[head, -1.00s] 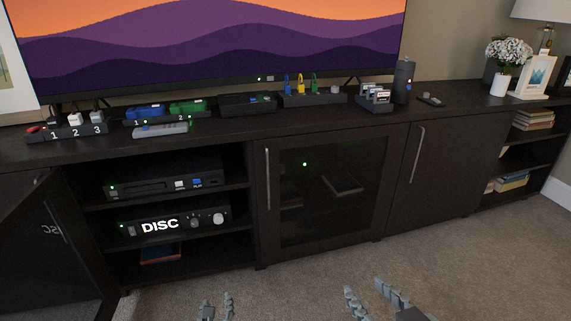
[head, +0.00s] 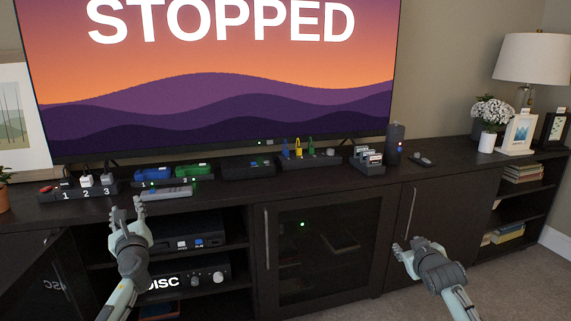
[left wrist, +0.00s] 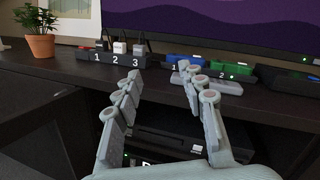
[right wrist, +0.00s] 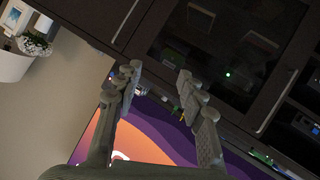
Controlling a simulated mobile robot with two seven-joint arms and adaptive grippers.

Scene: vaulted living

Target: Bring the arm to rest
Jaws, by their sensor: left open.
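My left gripper (head: 127,212) is raised in front of the left part of the dark media cabinet (head: 330,205), just below its top edge. In the left wrist view its fingers (left wrist: 165,95) are spread, with nothing between them. My right gripper (head: 411,249) is in front of the cabinet's right door in the head view. In the right wrist view its fingers (right wrist: 155,85) are apart and empty. Both grippers look clear of the cabinet. The left arm hides part of the disc unit (head: 200,281) on the shelf.
The numbered power strip (head: 78,190), a grey remote-like bar (head: 168,192) and other devices line the cabinet top. The left cabinet door (head: 45,275) stands open. A plant pot (left wrist: 41,45) stands at the far left. The television (head: 230,100) shows "STOPPED". Carpet (head: 530,285) is free at right.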

